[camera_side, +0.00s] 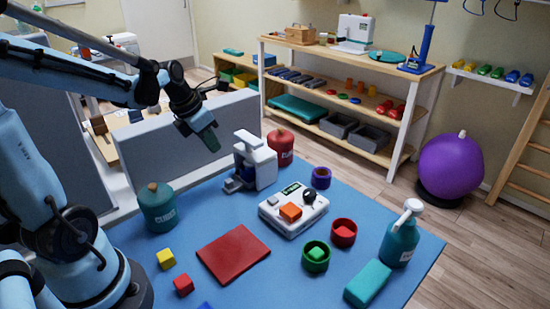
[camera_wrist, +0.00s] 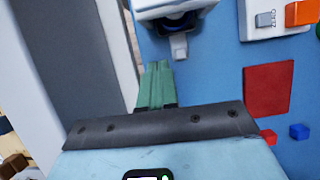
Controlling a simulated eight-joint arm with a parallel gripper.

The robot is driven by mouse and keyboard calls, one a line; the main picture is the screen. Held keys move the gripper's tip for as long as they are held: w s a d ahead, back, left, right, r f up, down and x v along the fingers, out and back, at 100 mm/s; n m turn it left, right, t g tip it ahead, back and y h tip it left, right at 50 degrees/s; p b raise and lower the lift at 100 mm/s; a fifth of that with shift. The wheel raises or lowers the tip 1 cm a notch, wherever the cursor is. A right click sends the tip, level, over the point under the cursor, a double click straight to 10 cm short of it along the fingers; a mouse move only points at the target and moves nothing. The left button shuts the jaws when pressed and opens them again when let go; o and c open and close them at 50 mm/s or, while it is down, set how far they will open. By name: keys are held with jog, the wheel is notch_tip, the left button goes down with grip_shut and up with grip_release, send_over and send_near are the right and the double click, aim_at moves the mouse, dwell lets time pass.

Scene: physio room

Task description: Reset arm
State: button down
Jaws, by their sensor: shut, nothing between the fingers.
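My gripper (camera_side: 208,138) hangs above the back left edge of the blue table mat (camera_side: 205,200), left of the white and blue device (camera_side: 254,165) and clear of it. Its green fingers are together and empty. They also show in the wrist view (camera_wrist: 156,84), pointing toward the same white device (camera_wrist: 177,12). My arm reaches in from the left, raised above the table.
A low grey panel (camera_side: 180,135) stands behind my gripper. A green jar (camera_side: 158,208), red square (camera_side: 233,252), white scale (camera_side: 275,213) with an orange block (camera_side: 290,212), small cubes, cups and a spray bottle (camera_side: 399,240) occupy the mat. A shelf (camera_side: 345,60) stands behind.

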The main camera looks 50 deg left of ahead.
jog(key=s+d+r+m+t, duration=0.1)
jog(key=d+m, duration=0.6)
jog(key=m, duration=1)
jog(key=s+d+r+m+t, duration=0.1)
jog(key=s+d+m, duration=0.2)
jog(key=d+m, duration=0.5)
jog(key=m, duration=1)
jog(key=shift+s+r+m+t, duration=0.15)
jog(key=shift+r+m+t, duration=0.15)
jog(key=shift+t, duration=0.1)
